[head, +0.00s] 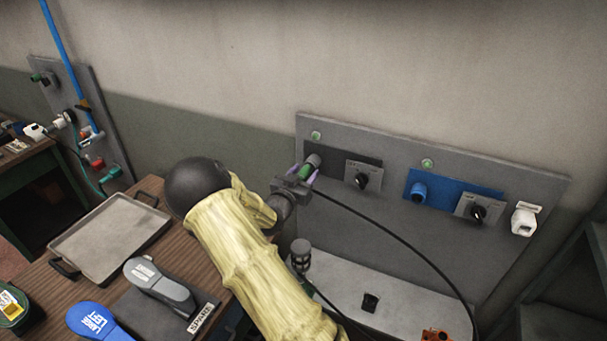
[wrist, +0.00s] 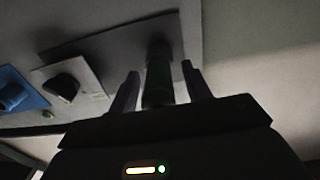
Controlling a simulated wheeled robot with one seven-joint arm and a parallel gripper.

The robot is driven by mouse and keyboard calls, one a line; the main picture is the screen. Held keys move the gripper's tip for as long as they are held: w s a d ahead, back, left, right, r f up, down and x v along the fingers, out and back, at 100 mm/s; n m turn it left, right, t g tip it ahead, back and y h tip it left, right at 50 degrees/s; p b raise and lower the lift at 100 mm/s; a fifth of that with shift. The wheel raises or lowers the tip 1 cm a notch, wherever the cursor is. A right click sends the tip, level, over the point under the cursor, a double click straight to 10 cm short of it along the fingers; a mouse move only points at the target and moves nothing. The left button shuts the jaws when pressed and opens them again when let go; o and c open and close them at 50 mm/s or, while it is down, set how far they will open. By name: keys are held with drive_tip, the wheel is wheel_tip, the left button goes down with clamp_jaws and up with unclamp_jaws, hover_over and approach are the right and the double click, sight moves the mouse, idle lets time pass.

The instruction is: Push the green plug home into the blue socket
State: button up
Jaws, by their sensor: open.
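The green plug (head: 305,171) is at the dark plate (head: 343,165) on the left of the grey panel. It points at a grey round socket there; how deep it sits I cannot tell. My gripper (head: 304,175) is open, its purplish fingers on either side of the plug. In the wrist view the plug (wrist: 157,88) stands between the two fingers of my gripper (wrist: 160,82), with a thin gap showing beside it. The blue socket (head: 418,192) is on a blue plate (head: 455,189) farther right, apart from the plug. It also shows in the wrist view (wrist: 12,95).
A black cable (head: 400,232) arcs from near my gripper down to the right. Black knobs (head: 362,181) sit beside each socket. A white fitting (head: 523,219) is at the right. A tray (head: 110,238) and two shoe-shaped items, one grey (head: 160,285), one blue (head: 95,322), lie on the bench.

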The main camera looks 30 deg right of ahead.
drive_tip(key=shift+b, duration=0.3)
clamp_jaws()
drive_tip(key=shift+s, duration=0.1)
drive_tip(key=shift+f, duration=0.1)
drive_tip(key=shift+v, duration=2.9)
drive_tip(key=shift+a, duration=0.1)
drive_tip(key=shift+v, duration=0.95)
drive_tip(key=shift+b, duration=0.3)
